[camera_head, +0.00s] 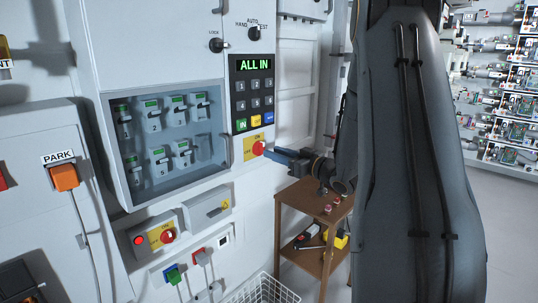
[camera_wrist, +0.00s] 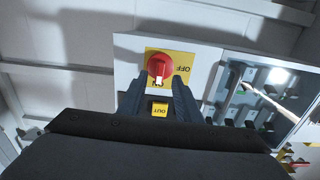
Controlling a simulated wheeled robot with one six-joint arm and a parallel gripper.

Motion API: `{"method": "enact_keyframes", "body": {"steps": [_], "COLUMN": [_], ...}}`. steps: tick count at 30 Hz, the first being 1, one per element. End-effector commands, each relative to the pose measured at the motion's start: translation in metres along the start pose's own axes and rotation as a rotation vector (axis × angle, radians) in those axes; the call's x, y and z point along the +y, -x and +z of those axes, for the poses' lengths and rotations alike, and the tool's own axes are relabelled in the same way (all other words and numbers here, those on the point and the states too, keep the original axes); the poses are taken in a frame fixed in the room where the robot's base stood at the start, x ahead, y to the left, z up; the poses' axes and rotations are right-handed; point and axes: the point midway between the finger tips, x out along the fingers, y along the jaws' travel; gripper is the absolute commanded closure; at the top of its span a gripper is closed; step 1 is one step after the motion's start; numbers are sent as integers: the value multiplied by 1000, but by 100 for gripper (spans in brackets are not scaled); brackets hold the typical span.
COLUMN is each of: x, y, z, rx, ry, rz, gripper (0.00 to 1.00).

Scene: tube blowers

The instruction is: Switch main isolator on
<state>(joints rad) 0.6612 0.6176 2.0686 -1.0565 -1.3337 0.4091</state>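A red rotary switch knob (camera_head: 258,148) sits on a yellow ON/OFF plate (camera_head: 249,155) under the keypad, on the tall white cabinet. The knob also shows in the wrist view (camera_wrist: 159,65), where the plate appears upside down. Its white pointer mark is towards the ON lettering. My gripper (camera_head: 271,152) is at the knob from the right. In the wrist view my gripper's fingers (camera_wrist: 160,80) stand apart, with their tips close by the knob's lower sides. I cannot tell whether they touch it. A second red knob (camera_head: 167,236) is on a lower yellow plate.
The keypad (camera_head: 252,92) above reads ALL IN. A lit red lamp (camera_head: 139,239) is left of the lower knob. A glazed breaker window (camera_head: 170,135) is at left. An orange PARK button (camera_head: 64,177), a wooden trolley (camera_head: 310,205) and a wire basket (camera_head: 262,290) stand around.

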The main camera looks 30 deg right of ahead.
Motion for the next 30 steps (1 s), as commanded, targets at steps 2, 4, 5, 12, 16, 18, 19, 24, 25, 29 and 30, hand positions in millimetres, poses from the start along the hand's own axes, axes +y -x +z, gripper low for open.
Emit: {"method": "enact_keyframes", "body": {"steps": [2, 4, 5, 12, 16, 18, 19, 24, 25, 29, 30], "x": [1, 1, 1, 0, 0, 0, 0, 0, 0, -2, -4], "y": [14, 24, 27, 40, 40, 40, 40, 40, 40, 35, 30], "z": [2, 1, 1, 0, 0, 0, 0, 0, 0, 2, 4], "rx": [0, 1, 1, -1, 0, 0, 0, 0, 0, -20, -42], "ry": [0, 0, 1, 0, 0, 0, 0, 0, 0, 6, 12], "rz": [3, 3, 1, -1, -1, -1, -1, 0, 0, 15, 31], "gripper": [69, 69, 69, 69, 69, 69, 69, 69, 69, 69, 69]}}
